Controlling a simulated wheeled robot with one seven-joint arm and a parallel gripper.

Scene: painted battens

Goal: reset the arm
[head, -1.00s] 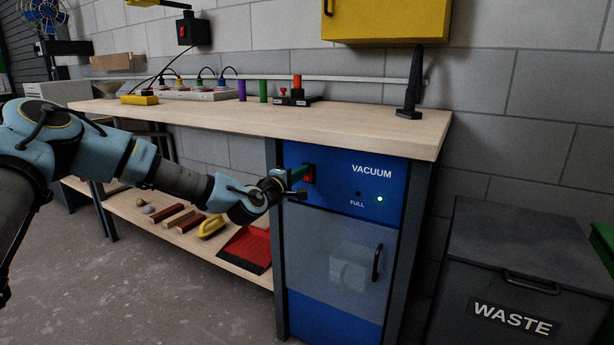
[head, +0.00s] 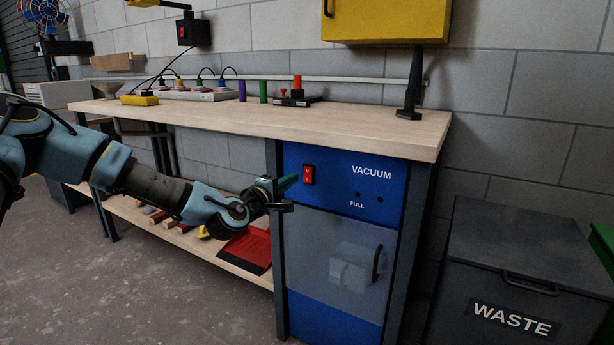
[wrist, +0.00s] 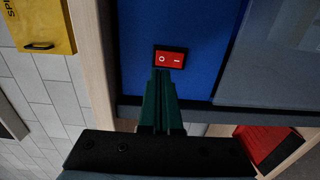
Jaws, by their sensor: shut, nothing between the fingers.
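My gripper (head: 290,183) is shut and empty, held just left of the blue vacuum cabinet's red rocker switch (head: 309,174). In the wrist view, its green fingers (wrist: 161,95) are together and point at the red switch (wrist: 170,58), with the tips close below it in the picture. I cannot tell from the wrist view whether they touch; in the head view there is a small gap. The vacuum cabinet (head: 330,238) has a clear door with a pale container behind it. Its two small indicator lamps near the FULL label are dark.
The workbench top (head: 370,124) is above my gripper, with a black upright tool (head: 411,90) at its right end. A lower shelf (head: 196,243) holds a red dustpan (head: 246,250) and blocks. A grey waste bin (head: 520,250) stands right. Floor at front left is clear.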

